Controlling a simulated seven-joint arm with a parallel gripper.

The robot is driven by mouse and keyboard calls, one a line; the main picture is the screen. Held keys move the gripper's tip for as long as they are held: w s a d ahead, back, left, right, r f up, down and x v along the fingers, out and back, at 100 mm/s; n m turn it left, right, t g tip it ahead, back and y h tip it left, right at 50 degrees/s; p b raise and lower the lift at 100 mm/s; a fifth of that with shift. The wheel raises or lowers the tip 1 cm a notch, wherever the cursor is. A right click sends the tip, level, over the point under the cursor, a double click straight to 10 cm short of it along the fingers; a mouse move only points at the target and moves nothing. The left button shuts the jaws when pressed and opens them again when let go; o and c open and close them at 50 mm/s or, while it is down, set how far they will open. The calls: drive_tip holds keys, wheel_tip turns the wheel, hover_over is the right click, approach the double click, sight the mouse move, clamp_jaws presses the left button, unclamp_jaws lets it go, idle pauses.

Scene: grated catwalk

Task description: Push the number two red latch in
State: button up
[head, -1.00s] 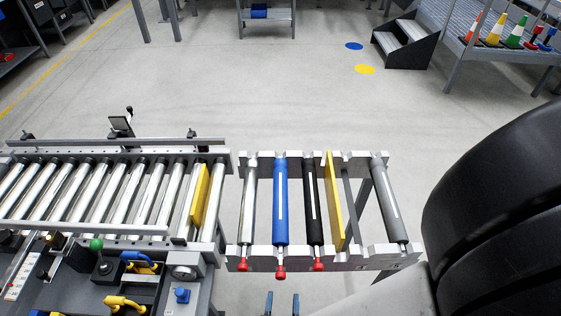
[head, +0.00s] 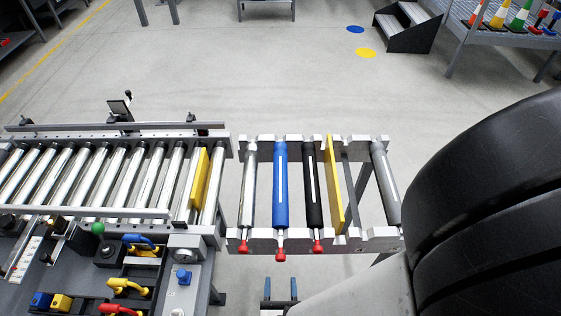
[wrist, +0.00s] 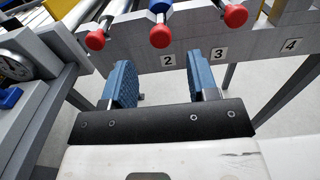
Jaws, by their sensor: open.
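The number two red latch is the middle red knob (head: 280,254), at the near end of the blue roller (head: 280,187). In the wrist view this knob (wrist: 160,36) sits above the "2" label (wrist: 168,61) and stands out from the grey rail. Other red knobs flank it on the left (wrist: 96,39) and right (wrist: 236,15). My gripper (head: 280,290) is open and empty, just in front of the middle knob and apart from it. In the wrist view its two blue fingers (wrist: 160,80) point at the rail, with the middle knob between their lines.
The grey roller frame (head: 260,240) also holds a black roller (head: 312,190), a yellow plate (head: 335,190) and a grey roller (head: 385,185). A roller conveyor (head: 100,185) and a bench with coloured parts (head: 125,285) stand at left.

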sight(281, 261)
drive_tip(key=shift+w, duration=0.15)
drive_tip(key=shift+w, duration=3.45)
drive_tip(key=shift+w, duration=0.1)
